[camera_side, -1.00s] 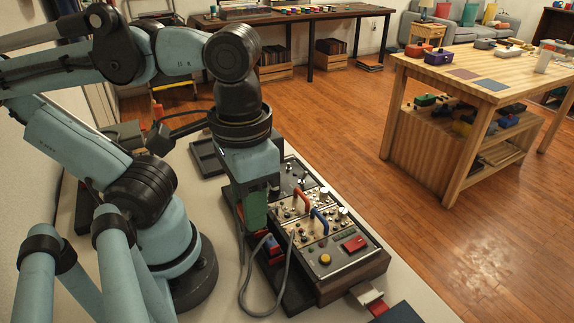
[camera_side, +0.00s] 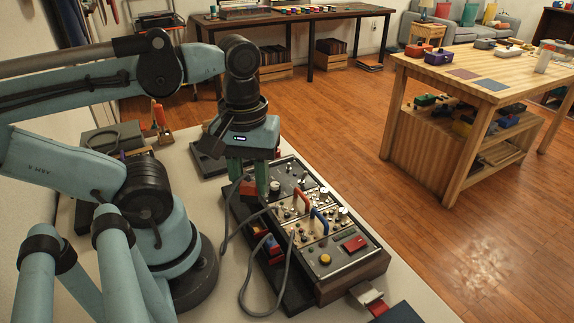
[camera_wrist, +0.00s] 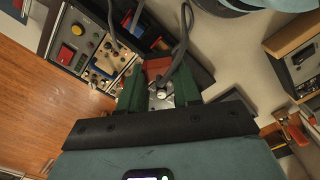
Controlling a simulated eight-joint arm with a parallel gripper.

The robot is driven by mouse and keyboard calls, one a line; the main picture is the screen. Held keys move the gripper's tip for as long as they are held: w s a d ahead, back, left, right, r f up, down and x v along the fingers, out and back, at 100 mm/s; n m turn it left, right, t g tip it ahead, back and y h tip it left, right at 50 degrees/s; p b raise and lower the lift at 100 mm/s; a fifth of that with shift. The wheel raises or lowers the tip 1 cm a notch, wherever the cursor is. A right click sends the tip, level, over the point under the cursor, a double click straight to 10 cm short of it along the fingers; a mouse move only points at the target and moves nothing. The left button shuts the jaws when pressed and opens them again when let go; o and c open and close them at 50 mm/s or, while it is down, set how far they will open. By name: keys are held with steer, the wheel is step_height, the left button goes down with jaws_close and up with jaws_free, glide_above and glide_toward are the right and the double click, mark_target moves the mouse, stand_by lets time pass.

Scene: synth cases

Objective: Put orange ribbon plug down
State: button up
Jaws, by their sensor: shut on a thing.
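The orange ribbon plug (camera_side: 249,188) is between the green fingers of my gripper (camera_side: 248,180), which is shut on it. It hangs beside the far left end of the control panel (camera_side: 335,262); I cannot tell whether it touches anything below. In the wrist view the plug (camera_wrist: 156,67) shows orange-red between the two fingertips (camera_wrist: 158,86), with a grey cable running off it. The panel (camera_wrist: 90,50) also shows there, at upper left. Part of the plug is hidden by the fingers.
A dark tray (camera_side: 297,298) runs along the panel's left side, with red and blue pieces (camera_side: 271,246) in it. A loose grey cable (camera_side: 243,290) loops over the pale bench. Red (camera_side: 302,200) and blue (camera_side: 320,220) handles stand up from the panel.

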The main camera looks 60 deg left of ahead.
steer(key=s+a+f+n, duration=0.2)
steer(key=a+f, duration=0.1)
steer(key=a, duration=0.2)
steer(key=s+a+f+n, duration=0.2)
steer(key=a+f+n, duration=0.1)
steer(key=a, duration=0.3)
steer(key=s+a+f+n, duration=0.2)
steer(key=a+f, duration=0.1)
steer(key=a, duration=0.2)
steer(key=shift+s+a+f, duration=0.15)
steer(key=shift+s+a, duration=0.1)
steer(key=shift+a, duration=0.05)
steer(key=shift+f, duration=1.95)
steer(key=shift+f, duration=0.15)
steer(key=o, duration=0.9)
steer(key=shift+o, duration=0.2)
